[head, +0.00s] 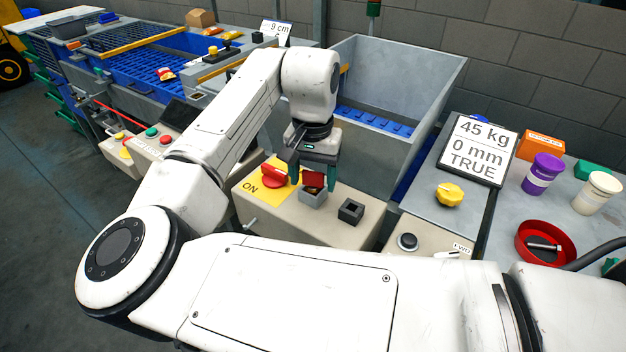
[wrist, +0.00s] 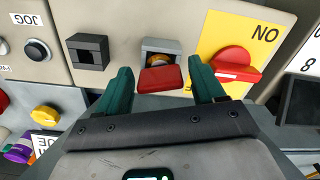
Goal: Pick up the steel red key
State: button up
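The red key (wrist: 160,79) has a flat red head and sits at a grey square holder (wrist: 158,46) on the beige panel; a brass-coloured part shows behind the head. In the head view the key (head: 313,180) is partly hidden by my gripper. My gripper (wrist: 160,72) is open, with its green fingers on either side of the red head. A narrow gap shows between the head and each finger. In the head view my gripper (head: 312,179) points down over the panel at the key.
A red rotary switch (head: 274,177) on a yellow ON plate (head: 252,187) is close to the left of the key. A dark empty square socket (head: 350,211) is to its right. A grey bin (head: 410,80) stands behind the panel.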

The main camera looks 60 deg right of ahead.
jog(key=c, duration=0.9)
jog(key=shift+r, duration=0.1)
